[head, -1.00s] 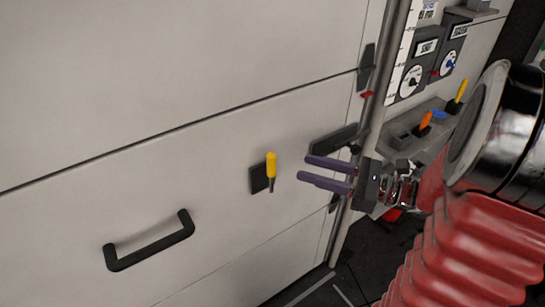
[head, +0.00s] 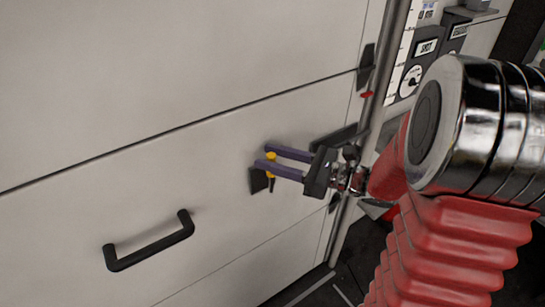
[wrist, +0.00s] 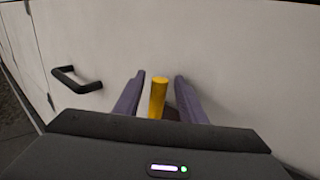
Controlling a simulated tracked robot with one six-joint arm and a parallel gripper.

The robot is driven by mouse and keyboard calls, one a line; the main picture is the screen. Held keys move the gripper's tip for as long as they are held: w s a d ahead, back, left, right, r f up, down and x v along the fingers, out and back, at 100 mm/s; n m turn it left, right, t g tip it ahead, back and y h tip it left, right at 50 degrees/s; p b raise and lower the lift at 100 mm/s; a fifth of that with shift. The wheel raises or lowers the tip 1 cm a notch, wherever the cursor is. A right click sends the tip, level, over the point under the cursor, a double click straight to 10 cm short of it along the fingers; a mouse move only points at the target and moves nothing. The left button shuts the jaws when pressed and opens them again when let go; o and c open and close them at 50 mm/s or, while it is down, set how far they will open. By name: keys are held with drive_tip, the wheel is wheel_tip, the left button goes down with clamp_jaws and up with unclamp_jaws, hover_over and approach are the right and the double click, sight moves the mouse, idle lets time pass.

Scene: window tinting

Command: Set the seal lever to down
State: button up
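The seal lever has a yellow grip that points up from a dark plate (head: 258,181) on the pale panel. In the head view, my gripper's fingers cover much of the yellow grip (head: 270,174). My gripper (head: 262,157) is at the lever, with its purple fingers apart. In the wrist view, the yellow grip (wrist: 158,98) stands upright between the two fingers of my gripper (wrist: 159,82). Pale gaps show on both sides of the grip, wider on the right near its top.
A black bar handle (head: 150,241) sits on the panel, lower left of the lever; it also shows in the wrist view (wrist: 76,80). The panel above is bare.

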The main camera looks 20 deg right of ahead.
drive_tip(key=shift+w+a, duration=0.15)
drive_tip(key=shift+a, duration=0.05)
drive_tip(key=shift+c, duration=0.2)
clamp_jaws()
idle(0.4)
drive_tip(key=shift+d, duration=0.2)
drive_tip(key=shift+a, duration=0.15)
